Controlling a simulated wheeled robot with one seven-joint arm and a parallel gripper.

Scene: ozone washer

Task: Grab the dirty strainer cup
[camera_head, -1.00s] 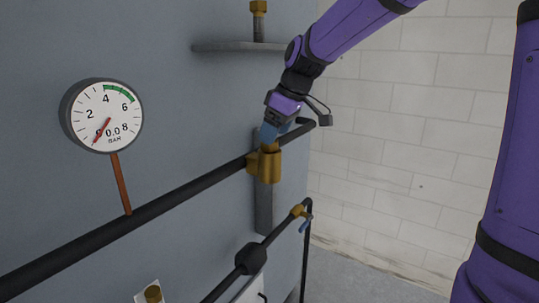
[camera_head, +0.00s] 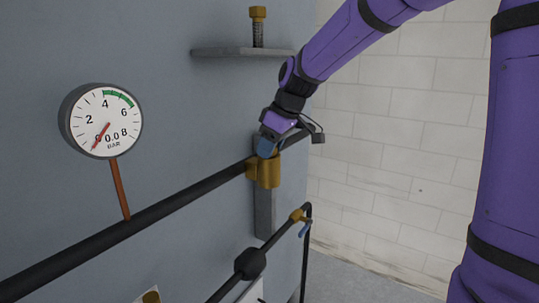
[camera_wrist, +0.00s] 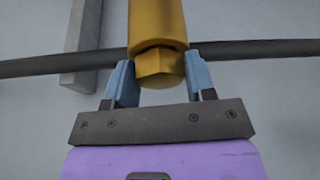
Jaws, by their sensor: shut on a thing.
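The strainer cup's brass hex cap (camera_wrist: 160,68) sits at the end of a brass fitting (camera_head: 268,174) on the dark pipe. My gripper (camera_head: 266,150) reaches this fitting from above in the head view. In the wrist view the blue fingers of my gripper (camera_wrist: 161,78) stand on both sides of the hex cap and are shut on it. The cap still lines up with the brass body (camera_wrist: 158,22). The rest of the cup is hidden inside the fitting, so its dirt does not show.
A similar brass-capped strainer (camera_head: 258,28) stands on a grey shelf (camera_head: 240,51) above. A pressure gauge (camera_head: 101,120) is at left on the pipe (camera_head: 170,206). Free room lies right, before the white wall (camera_head: 400,150).

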